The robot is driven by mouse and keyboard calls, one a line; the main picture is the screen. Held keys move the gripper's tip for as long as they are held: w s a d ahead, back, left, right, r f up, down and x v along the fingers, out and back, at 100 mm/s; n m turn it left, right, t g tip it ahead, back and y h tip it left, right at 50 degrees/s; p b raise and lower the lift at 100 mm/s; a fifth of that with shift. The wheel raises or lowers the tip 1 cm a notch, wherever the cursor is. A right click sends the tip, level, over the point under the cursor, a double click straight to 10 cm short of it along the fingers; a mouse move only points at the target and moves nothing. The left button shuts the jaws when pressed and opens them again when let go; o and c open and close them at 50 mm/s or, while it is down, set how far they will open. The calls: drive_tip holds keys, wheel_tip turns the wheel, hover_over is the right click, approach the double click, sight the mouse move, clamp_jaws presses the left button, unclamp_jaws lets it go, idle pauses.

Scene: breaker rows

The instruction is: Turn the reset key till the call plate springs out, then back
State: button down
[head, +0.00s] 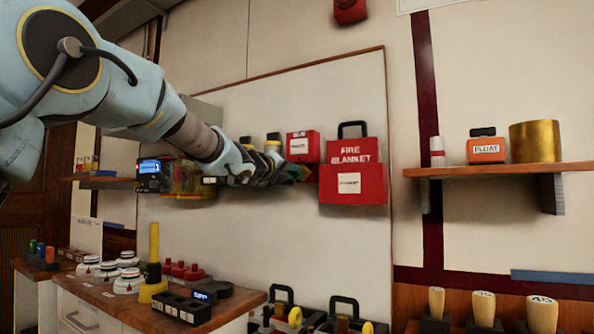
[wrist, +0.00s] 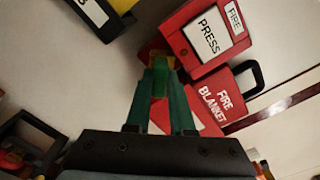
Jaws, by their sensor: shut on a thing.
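The red call box (head: 303,146) is on the white wall board, left of the fire blanket box. In the wrist view its white call plate (wrist: 208,37), marked PRESS, shows tilted at the upper right. I cannot tell whether the plate stands in or out. My gripper (head: 296,172) is just below and left of the call box in the head view. In the wrist view its green fingers (wrist: 160,85) come together on a small thing at their tips, beside the call box. I take it to be the reset key, which is mostly hidden between the fingers.
The red fire blanket box (head: 352,183) with a black handle is close to the right of my gripper. A shelf (head: 500,170) at the right bears a gold cylinder (head: 535,142) and an orange box. The bench (head: 120,298) below holds several switches and knobs.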

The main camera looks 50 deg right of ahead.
drive_tip(key=n+p, duration=0.2)
drive_tip(key=n, duration=0.2)
drive_tip(key=shift+w+n, duration=0.15)
drive_tip(key=shift+n, duration=0.15)
drive_tip(key=shift+f+n+p, duration=0.1)
drive_tip(key=shift+n+p, duration=0.7)
drive_tip(key=shift+n, duration=1.1)
drive_tip(key=c, duration=0.7)
unclamp_jaws()
drive_tip(key=v, duration=1.2)
drive_tip(key=shift+a, duration=0.1)
